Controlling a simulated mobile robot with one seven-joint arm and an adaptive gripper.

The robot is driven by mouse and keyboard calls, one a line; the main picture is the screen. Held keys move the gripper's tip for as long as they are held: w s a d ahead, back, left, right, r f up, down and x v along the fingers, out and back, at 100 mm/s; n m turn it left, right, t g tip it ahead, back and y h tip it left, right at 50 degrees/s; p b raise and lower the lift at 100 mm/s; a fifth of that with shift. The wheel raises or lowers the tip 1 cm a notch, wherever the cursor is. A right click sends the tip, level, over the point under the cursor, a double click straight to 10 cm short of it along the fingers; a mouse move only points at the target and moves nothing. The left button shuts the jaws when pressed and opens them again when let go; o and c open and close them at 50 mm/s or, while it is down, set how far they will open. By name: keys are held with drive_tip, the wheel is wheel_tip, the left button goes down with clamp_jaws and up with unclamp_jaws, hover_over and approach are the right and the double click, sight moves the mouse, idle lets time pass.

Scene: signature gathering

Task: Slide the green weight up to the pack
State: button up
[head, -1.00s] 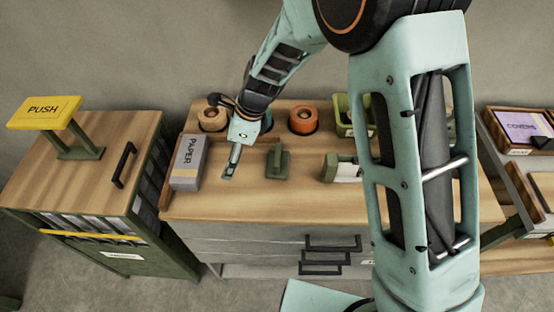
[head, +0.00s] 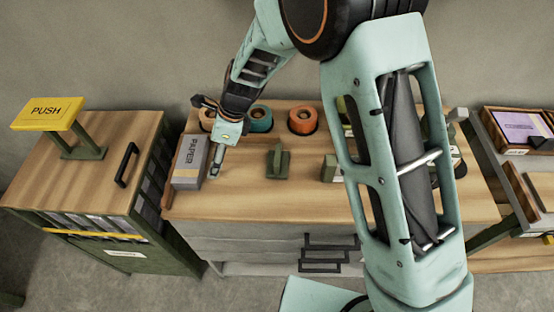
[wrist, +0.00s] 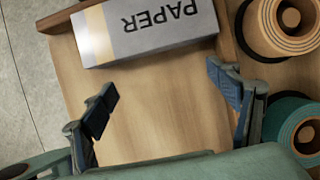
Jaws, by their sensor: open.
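The green weight (head: 278,161), a dark green block with an upright handle, stands on the wooden top in the head view, apart from the pack. The grey pack marked PAPER (head: 189,160) lies at the left end of the top. My gripper (head: 215,172) is low, just right of the pack and left of the weight. In the wrist view, my gripper (wrist: 167,98) has its fingers spread with bare wood between them. The pack (wrist: 150,30) lies ahead of the fingertips there. The weight is outside the wrist view.
Tape rolls, one teal (head: 260,119) and one orange (head: 302,119), sit along the back edge. A green stamp-like holder (head: 331,167) stands right of the weight, partly behind my arm. Bare wood lies in front of the weight. A cabinet with a yellow PUSH plate (head: 47,113) is at left.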

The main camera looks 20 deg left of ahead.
sight(278, 160)
drive_tip(key=shift+s+a+p, duration=0.2)
drive_tip(key=shift+a+p, duration=0.05)
drive_tip(key=shift+a, duration=0.4)
drive_tip(key=shift+s+a+p, duration=0.15)
drive_tip(key=shift+a+p, duration=0.1)
drive_tip(key=shift+a, duration=0.4)
drive_tip(key=shift+w+d, duration=0.2)
drive_tip(key=shift+d, duration=0.45)
drive_tip(key=shift+w+d+b, duration=0.4)
drive_tip(key=shift+w+d, duration=0.4)
drive_tip(key=shift+d, duration=2.25)
drive_tip(key=shift+w+d+b, duration=0.45)
drive_tip(key=shift+w+d, duration=0.3)
drive_tip(key=shift+d, duration=2.25)
drive_tip(key=shift+w+d+b, duration=0.4)
drive_tip(key=shift+w+d, duration=0.4)
drive_tip(key=shift+d, duration=2.25)
